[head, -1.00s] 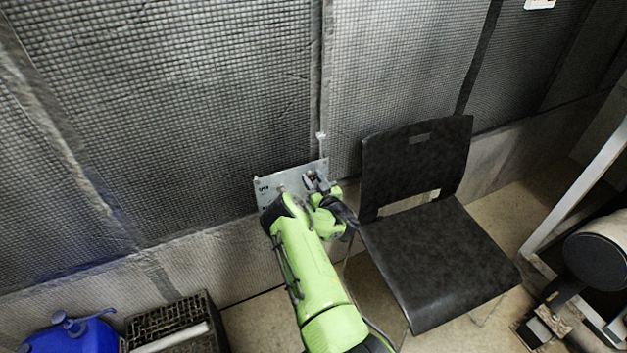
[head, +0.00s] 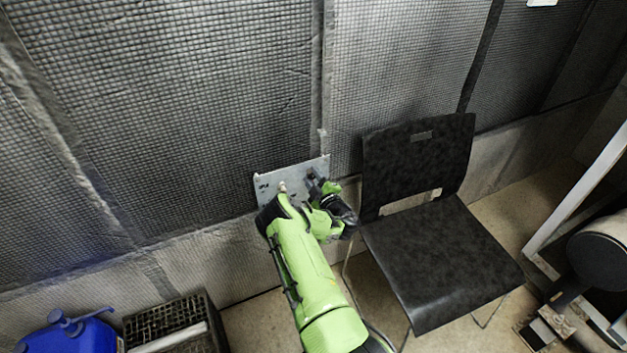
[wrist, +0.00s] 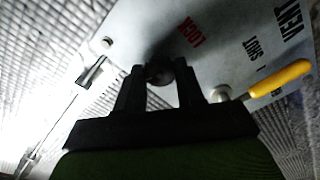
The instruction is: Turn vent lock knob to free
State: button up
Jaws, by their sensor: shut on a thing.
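A grey metal panel (head: 268,184) is fixed low on the quilted wall in the head view. In the wrist view the panel (wrist: 225,45) carries red LOCK lettering and dark VENT and SHUT lettering, all tilted. The dark round vent lock knob (wrist: 158,73) sits between the fingertips of my gripper (wrist: 160,76). My gripper is shut on the knob at the panel's right part in the head view (head: 313,181). The fingers hide the knob's sides, and its pointer direction cannot be told. A yellow-handled lever (wrist: 280,79) is on the panel beside the right finger.
A black chair (head: 440,250) stands close to the right of my gripper. A black crate (head: 170,320) and a blue container (head: 75,338) are at the lower left. A dark round-topped object (head: 605,260) and a pale frame (head: 575,205) are at the right.

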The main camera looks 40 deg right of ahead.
jog(key=shift+f+n+b, duration=0.15)
jog(key=shift+n+b, duration=0.55)
jog(key=shift+n, duration=1.5)
jog(key=o, duration=1)
jog(key=shift+o, duration=0.2)
